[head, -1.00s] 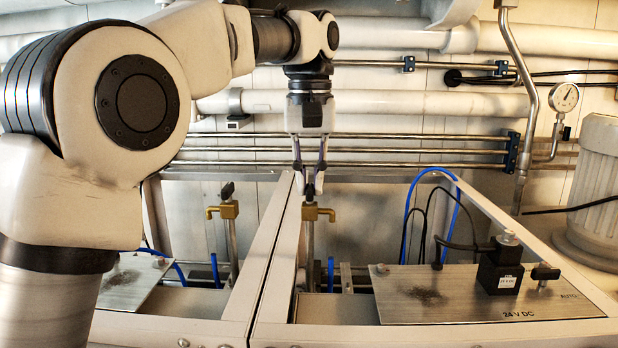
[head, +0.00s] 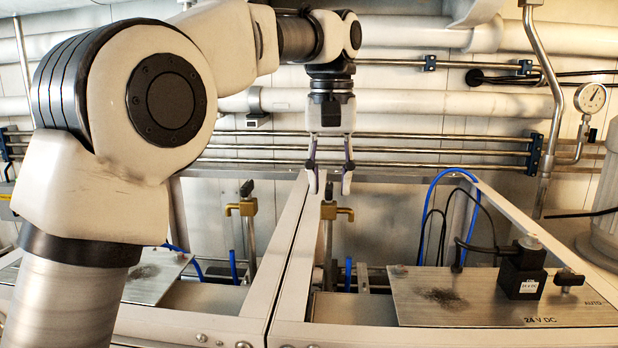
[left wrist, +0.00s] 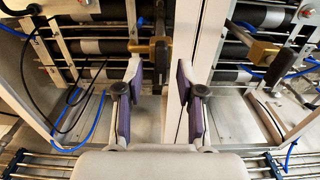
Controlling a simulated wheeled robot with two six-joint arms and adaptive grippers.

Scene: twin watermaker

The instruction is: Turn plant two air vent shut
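Two brass air vents with black handles stand on upright pipes inside the frames. The right one (head: 343,212) is in the frame with the 24 V DC panel; the left one (head: 240,208) is in the neighbouring frame. I see no label telling which is plant two. My left gripper (head: 330,190) points down at the right vent, open, its fingers apart at either side of the black handle (head: 328,192). In the left wrist view this vent (left wrist: 140,47) lies just beyond the open fingertips, and the other vent (left wrist: 262,53) is to the right. Contact cannot be told. My right gripper is not in view.
White frame beams (head: 290,250) run between the two bays, close to the gripper. Blue hoses (head: 430,195) and a black solenoid box (head: 522,275) on the metal panel (head: 450,305) lie right. Steel pipes (head: 430,148) cross the wall behind.

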